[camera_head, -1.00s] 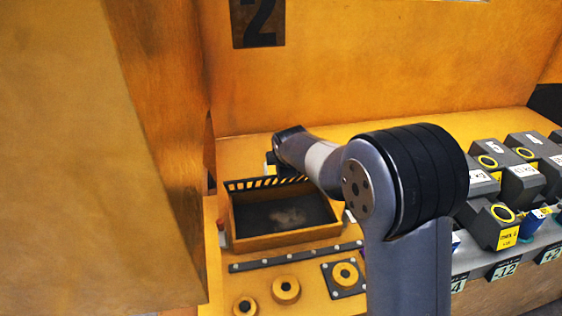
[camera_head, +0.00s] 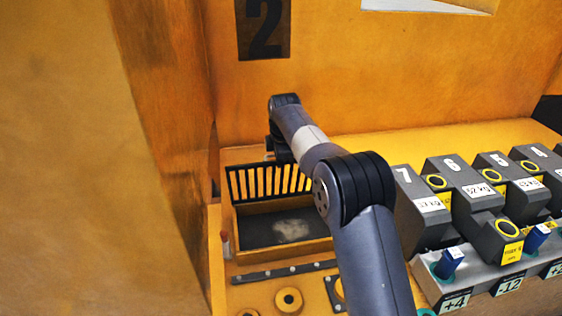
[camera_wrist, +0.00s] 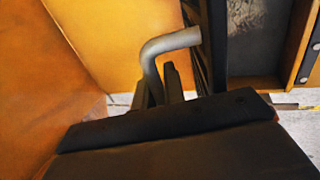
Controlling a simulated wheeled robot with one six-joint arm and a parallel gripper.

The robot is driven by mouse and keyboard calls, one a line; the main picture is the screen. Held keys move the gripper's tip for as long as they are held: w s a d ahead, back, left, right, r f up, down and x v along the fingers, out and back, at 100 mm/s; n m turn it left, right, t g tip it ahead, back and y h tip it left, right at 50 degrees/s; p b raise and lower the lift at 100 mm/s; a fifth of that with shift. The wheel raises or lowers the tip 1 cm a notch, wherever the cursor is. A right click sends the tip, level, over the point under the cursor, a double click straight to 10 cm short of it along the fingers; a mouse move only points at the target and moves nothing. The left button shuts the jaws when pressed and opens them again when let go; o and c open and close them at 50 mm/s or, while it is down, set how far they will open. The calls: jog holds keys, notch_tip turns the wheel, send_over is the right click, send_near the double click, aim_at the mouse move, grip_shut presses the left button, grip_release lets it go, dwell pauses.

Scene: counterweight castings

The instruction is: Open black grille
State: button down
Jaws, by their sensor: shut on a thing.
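The black grille (camera_head: 262,182) is a slatted panel along the back of an orange open-topped box (camera_head: 285,247). It stands raised and steep in the head view, and the box's dark inside with a pale patch shows in front of it. My gripper (camera_wrist: 157,88) is shut on a grey bent handle (camera_wrist: 172,42) in the wrist view. In the head view my gripper (camera_head: 273,150) is at the grille's top edge, partly hidden by my wrist. Dark slats beside the handle in the wrist view look like the grille seen nearly edge-on.
An orange wall with a black "2" plate (camera_head: 263,28) rises behind. A large orange panel (camera_head: 65,160) stands close on the left. Several grey weight castings (camera_head: 462,190) sit on a rack at right.

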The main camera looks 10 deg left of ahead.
jog(key=shift+w+f+g, duration=0.1)
jog(key=shift+w+g, duration=0.1)
jog(key=shift+g, duration=0.1)
dwell(0.4)
jog(key=c, duration=1.5)
grip_release()
jog(key=shift+a, duration=0.1)
jog(key=shift+r, duration=0.2)
notch_tip(320, 180, up, 10)
jog(key=b, duration=0.1)
send_over(282, 182)
jog(key=w, duration=0.1)
jog(key=shift+a, duration=0.1)
